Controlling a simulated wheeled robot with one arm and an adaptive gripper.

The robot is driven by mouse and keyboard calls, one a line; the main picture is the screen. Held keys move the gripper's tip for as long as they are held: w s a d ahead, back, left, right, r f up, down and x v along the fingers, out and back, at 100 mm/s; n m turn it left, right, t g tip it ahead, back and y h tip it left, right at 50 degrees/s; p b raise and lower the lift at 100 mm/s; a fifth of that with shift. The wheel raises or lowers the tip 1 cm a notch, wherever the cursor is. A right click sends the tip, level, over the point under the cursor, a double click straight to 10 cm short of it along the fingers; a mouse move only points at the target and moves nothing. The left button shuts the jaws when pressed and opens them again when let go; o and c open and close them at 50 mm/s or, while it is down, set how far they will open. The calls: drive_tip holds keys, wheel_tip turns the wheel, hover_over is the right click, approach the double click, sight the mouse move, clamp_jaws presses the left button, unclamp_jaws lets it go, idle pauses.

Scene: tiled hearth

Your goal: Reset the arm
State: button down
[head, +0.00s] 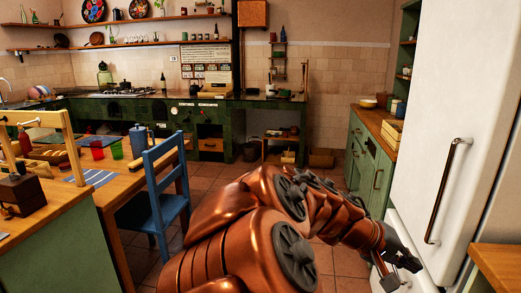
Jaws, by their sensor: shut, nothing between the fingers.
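My copper-coloured arm (252,240) reaches from the bottom middle of the head view toward the right. My gripper (398,275) is at its end, low on the right, in front of the lower part of the white fridge (440,110). Its dark fingers are shut and hold nothing. I cannot tell whether the gripper touches the fridge front.
A blue chair (160,190) stands beside the wooden table (75,212) on the left. A green cabinet (372,160) is beyond the fridge. A wooden surface (498,262) edges the bottom right corner. Tiled floor (215,178) is clear in the middle.

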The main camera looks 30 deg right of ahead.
drive_tip(key=w+a+f+n+t+y, duration=0.1)
drive_tip(key=a+f+n+y, duration=0.2)
drive_tip(key=a, duration=0.5)
drive_tip(key=w+a+f+t+y, duration=0.1)
drive_tip(key=a+f+t+y, duration=0.1)
drive_tip(key=a+f, duration=0.5)
drive_tip(key=s+a+f+n+y, duration=0.1)
drive_tip(key=s+a+n+y, duration=0.1)
drive_tip(key=a, duration=0.7)
drive_tip(key=s+a+f+n+y, duration=0.1)
drive_tip(key=s+a+n+y, duration=0.15)
drive_tip(key=a, duration=0.65)
drive_tip(key=s+p+v, duration=0.2)
drive_tip(key=p+v, duration=1.4)
drive_tip(key=v, duration=0.2)
drive_tip(key=shift+s+r+t, duration=0.15)
drive_tip(key=shift+r+t, duration=0.15)
drive_tip(key=shift+d, duration=0.3)
